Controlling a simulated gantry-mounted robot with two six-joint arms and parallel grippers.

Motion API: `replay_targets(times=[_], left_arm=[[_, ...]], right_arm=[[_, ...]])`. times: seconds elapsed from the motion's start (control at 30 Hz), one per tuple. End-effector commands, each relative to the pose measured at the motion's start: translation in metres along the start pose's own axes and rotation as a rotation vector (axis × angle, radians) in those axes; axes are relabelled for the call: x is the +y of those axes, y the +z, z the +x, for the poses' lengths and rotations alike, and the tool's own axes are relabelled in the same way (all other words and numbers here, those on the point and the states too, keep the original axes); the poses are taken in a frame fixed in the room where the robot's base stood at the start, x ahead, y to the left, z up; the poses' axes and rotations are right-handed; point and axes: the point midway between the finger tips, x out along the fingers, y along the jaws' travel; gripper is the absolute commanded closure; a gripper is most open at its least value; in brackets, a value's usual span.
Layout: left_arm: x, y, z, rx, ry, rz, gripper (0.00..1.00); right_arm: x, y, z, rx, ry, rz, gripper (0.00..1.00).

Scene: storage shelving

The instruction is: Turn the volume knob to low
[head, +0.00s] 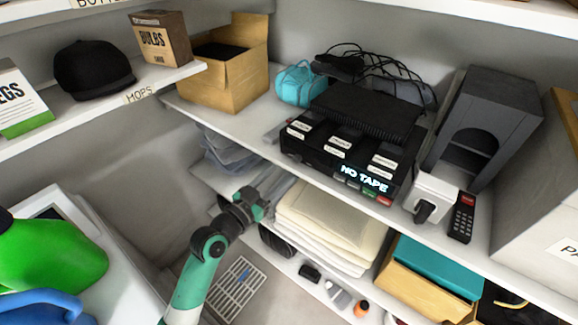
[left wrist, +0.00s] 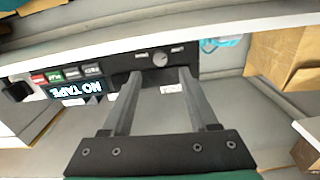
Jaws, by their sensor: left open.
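The black tape device (head: 345,155) sits on the middle shelf in the head view, its display reading NO TAPE. In the left wrist view its front panel (left wrist: 118,62) appears upside down, with a round grey knob (left wrist: 160,60) near the panel's right part. The knob is too small to make out in the head view. My left gripper (head: 257,203) is below and in front of the device's left end. In the left wrist view its two fingers (left wrist: 160,74) are apart and empty, with the knob between their tips. I cannot tell whether they touch it. My right gripper is not in view.
Folded cream cloths (head: 325,225) lie under the device's shelf, right of my gripper. A cardboard box (head: 235,80) and a teal bag (head: 298,85) stand on the device's shelf. A white item (head: 432,197) and a black remote (head: 461,217) are to the right.

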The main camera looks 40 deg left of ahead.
Motion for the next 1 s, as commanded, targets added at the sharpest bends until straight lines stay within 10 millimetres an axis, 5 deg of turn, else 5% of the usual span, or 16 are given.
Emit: replay_targets(times=[0.3,0.63,0.9,1.0], left_arm=[[0.0,0.002,0.056,0.001,0.0,0.001,0.41],[0.0,0.0,0.062,0.0,0.0,0.001,0.41],[0.0,0.0,0.061,0.0,0.0,0.001,0.89],[0.0,0.0,0.061,0.0,0.0,0.001,1.0]], right_arm=[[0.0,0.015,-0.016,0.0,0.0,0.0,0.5],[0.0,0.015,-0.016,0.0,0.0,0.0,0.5],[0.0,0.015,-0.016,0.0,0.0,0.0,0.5],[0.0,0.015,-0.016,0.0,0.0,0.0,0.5]])
